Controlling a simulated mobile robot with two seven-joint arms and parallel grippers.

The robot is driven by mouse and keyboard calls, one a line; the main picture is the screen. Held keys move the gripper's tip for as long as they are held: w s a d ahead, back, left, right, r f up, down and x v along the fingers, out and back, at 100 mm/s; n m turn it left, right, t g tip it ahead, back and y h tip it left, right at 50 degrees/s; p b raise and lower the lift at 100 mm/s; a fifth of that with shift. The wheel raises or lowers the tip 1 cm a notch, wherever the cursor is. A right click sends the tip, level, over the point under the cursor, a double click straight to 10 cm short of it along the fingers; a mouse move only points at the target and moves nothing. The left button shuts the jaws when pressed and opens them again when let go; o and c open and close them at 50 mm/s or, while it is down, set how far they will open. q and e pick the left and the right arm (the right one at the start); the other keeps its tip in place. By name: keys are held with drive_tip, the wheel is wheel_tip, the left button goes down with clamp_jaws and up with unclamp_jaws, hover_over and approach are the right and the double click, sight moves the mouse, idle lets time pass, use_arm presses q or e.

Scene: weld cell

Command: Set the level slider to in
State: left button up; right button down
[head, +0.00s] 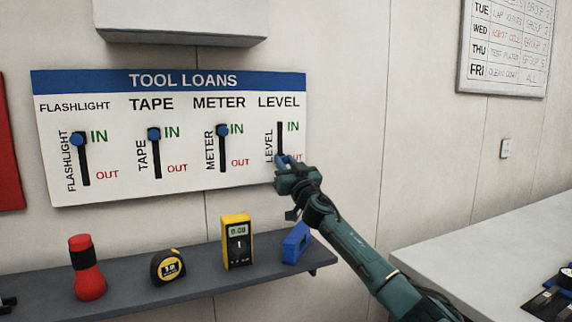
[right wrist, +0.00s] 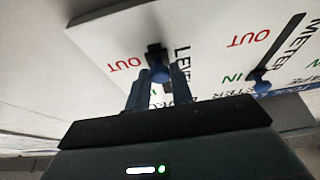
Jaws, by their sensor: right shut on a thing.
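The level slider's blue knob (head: 283,158) is at the low end of its dark vertical slot (head: 280,134), by the red OUT, on the TOOL LOANS board (head: 200,192). The green IN is beside the slot's upper end. My right gripper (head: 286,165) is at the board, shut on the knob and partly covering it. In the right wrist view the knob (right wrist: 158,73) sits between the fingertips, with OUT beside it. My left gripper is not in view.
The flashlight (head: 78,139), tape (head: 154,134) and meter (head: 222,130) sliders are at their IN ends. Below, a grey shelf (head: 205,285) holds a red flashlight, tape measure, yellow meter and blue level (head: 296,243). A white box (head: 180,20) juts out above the board.

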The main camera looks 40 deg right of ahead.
drive_tip(key=p, duration=0.7)
approach(280, 120)
drive_tip(key=x, duration=0.3)
drive_tip(key=f+x, duration=0.1)
drive_tip(key=x, duration=0.1)
drive_tip(key=shift+w, duration=0.15)
drive_tip(key=shift+r, duration=0.45)
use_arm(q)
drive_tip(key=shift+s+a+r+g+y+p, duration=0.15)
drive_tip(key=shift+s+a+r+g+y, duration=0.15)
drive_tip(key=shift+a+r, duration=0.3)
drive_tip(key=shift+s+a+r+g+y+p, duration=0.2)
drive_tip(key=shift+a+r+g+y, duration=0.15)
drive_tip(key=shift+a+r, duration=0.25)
use_arm(e)
drive_tip(key=shift+r, duration=0.15)
drive_tip(key=shift+r, duration=0.1)
drive_tip(key=c, duration=1.6)
unclamp_jaws()
drive_tip(key=o, duration=0.3)
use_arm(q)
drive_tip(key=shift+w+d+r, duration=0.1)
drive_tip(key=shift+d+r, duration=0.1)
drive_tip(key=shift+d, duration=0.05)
use_arm(e)
drive_tip(key=shift+o, duration=0.3)
